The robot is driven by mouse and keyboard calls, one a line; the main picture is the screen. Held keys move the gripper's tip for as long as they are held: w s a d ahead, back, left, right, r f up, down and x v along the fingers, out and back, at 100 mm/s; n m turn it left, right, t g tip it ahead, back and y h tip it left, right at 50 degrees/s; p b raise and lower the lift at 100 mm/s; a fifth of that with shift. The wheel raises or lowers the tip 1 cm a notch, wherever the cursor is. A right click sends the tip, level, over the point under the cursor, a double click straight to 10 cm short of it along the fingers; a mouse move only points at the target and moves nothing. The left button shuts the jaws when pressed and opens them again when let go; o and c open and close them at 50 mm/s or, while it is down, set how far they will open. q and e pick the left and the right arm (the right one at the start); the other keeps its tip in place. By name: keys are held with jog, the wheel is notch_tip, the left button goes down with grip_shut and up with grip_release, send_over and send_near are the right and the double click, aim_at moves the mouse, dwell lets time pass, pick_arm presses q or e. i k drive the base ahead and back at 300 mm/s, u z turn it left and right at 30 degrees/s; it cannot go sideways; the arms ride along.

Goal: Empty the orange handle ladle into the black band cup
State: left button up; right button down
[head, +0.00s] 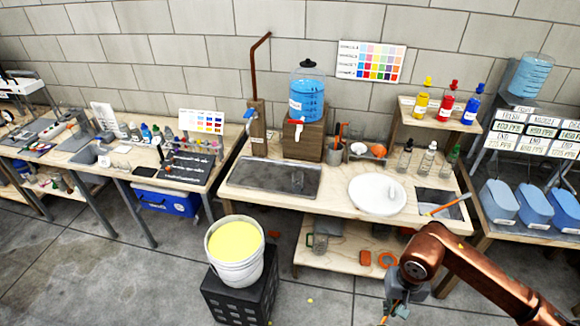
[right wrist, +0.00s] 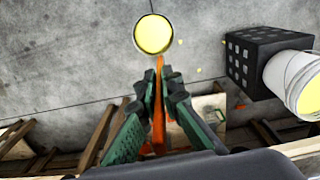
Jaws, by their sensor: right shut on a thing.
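My right gripper (head: 396,306) is low at the front right in the head view, beyond the table's front edge. In the right wrist view its green fingers (right wrist: 158,92) are shut on the orange handle of the ladle (right wrist: 158,72). The ladle's round bowl (right wrist: 154,34) holds yellow liquid and hangs over the grey floor. In the head view only a bit of orange handle (head: 384,320) shows, and the bowl is out of frame. A clear cup (head: 393,198) seems to stand on the white round plate (head: 366,204); I cannot make out a black band. My left gripper is not in view.
A white bucket of yellow liquid (head: 233,270) stands on a black crate (head: 240,300). A clear mug (head: 320,243) and orange rings (head: 387,260) are on the lower shelf (head: 340,262). A blue-filled dispenser (head: 306,98) and bottles (head: 428,158) stand on the table. Yellow spots (head: 309,300) dot the floor.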

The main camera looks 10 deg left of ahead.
aim_at(297, 176)
jog(key=u, duration=0.6)
jog(key=i, duration=0.85)
jog(key=u, duration=0.65)
